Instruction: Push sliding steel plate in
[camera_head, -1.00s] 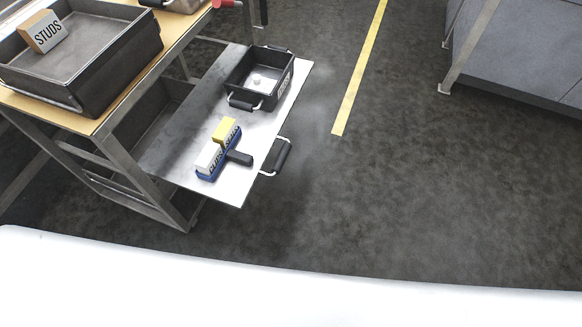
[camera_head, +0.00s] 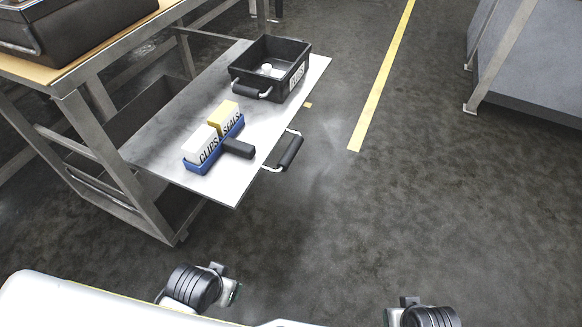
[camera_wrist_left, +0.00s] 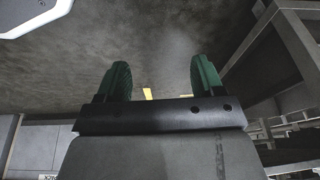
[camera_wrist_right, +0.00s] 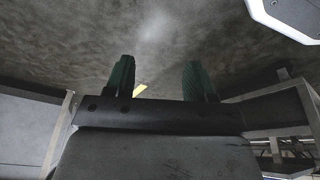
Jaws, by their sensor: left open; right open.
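The sliding steel plate (camera_head: 160,137) sticks out from the lower level of the workbench in the head view. A black-gripped handle (camera_head: 290,151) is on its outer edge. A black bin (camera_head: 247,77) and a blue holder (camera_head: 200,168) with a white and a yellow block lie on the plate. My left gripper (camera_wrist_left: 160,66) is open and empty in the left wrist view. My right gripper (camera_wrist_right: 158,66) is open and empty in the right wrist view. Both are apart from the plate, with floor beyond their green fingers.
The workbench (camera_head: 75,77) stands at the left, with a dark tray (camera_head: 95,40) on top. A yellow floor line (camera_head: 383,75) runs right of the plate. A grey cabinet (camera_head: 535,75) is at the upper right. The floor between is clear.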

